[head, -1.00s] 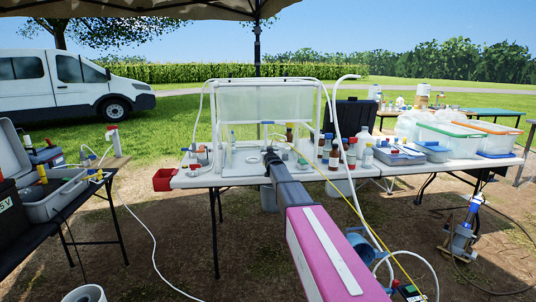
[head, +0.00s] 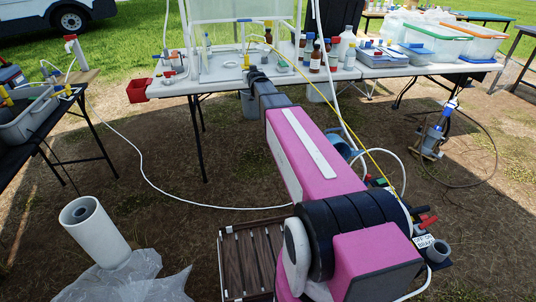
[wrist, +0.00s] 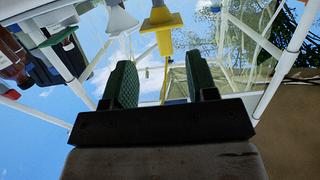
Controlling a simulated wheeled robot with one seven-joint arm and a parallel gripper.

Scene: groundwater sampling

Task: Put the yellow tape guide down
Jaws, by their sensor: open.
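The yellow tape guide (wrist: 162,22) shows in the wrist view just beyond my fingertips, with a flared yellow body. A thin yellow line hangs near it, in line with the gap between my fingers. In the head view a small yellow piece (head: 246,62), likely the guide, is at the end of my arm over the white table (head: 185,88). My gripper (wrist: 158,78) is open, with its two green-padded fingers apart and nothing between them. It also shows small in the head view (head: 251,72). Whether the guide rests on the table is unclear.
Brown and white bottles (head: 316,60) stand right of my gripper, near a clear framed enclosure (head: 237,10). A red bin (head: 137,90) hangs at the table's left end. Yellow tape (head: 372,160) and white hose run beside my arm. A paper roll (head: 92,232) stands on the ground.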

